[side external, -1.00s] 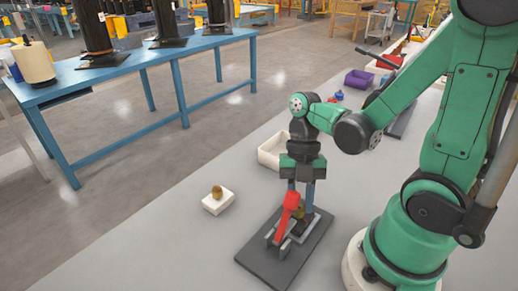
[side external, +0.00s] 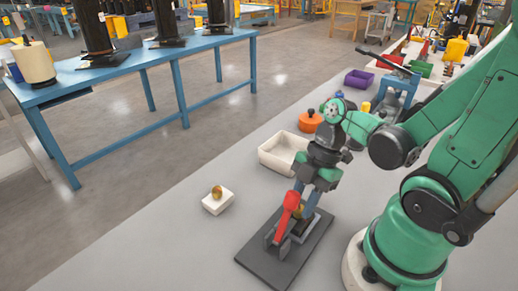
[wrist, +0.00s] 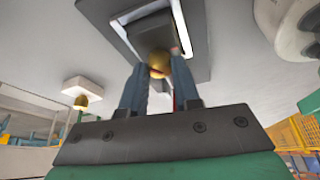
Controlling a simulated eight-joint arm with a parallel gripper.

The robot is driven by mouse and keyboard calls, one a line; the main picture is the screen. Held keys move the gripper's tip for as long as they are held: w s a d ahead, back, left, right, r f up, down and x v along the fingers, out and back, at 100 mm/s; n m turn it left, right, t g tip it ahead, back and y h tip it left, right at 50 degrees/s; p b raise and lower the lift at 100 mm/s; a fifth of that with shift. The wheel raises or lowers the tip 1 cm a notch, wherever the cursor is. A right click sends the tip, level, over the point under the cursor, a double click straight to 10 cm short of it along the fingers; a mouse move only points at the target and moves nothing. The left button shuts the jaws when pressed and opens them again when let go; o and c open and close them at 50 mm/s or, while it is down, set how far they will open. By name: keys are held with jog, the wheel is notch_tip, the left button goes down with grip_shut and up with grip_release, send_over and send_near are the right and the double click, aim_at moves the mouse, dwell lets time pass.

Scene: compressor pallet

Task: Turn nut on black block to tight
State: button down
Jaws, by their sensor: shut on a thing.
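A gold nut (side external: 299,211) sits at the black block on a dark base plate (side external: 262,262). In the wrist view the nut (wrist: 158,64) is between my two blue fingers, with the black block (wrist: 154,34) beyond it. My gripper (side external: 306,202) is shut on this nut, and its wrist leans to the right. A red handle (side external: 287,213) rises from the fixture on the plate, in front of the fingers, and partly hides the nut. The black block is mostly hidden in the side view.
A white block (side external: 217,203) with another gold nut (side external: 217,191) stands to the left. An empty white bin (side external: 270,160) is behind my gripper. An orange pot (side external: 311,122) and a purple bin (side external: 358,80) stand farther back.

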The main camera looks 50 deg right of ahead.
jog(key=shift+m+t, duration=0.3)
jog(key=shift+m, duration=0.4)
jog(key=c, duration=0.6)
grip_release()
jog(key=shift+r, duration=0.1)
jog(key=shift+v, duration=2.6)
jog(key=shift+r, duration=0.1)
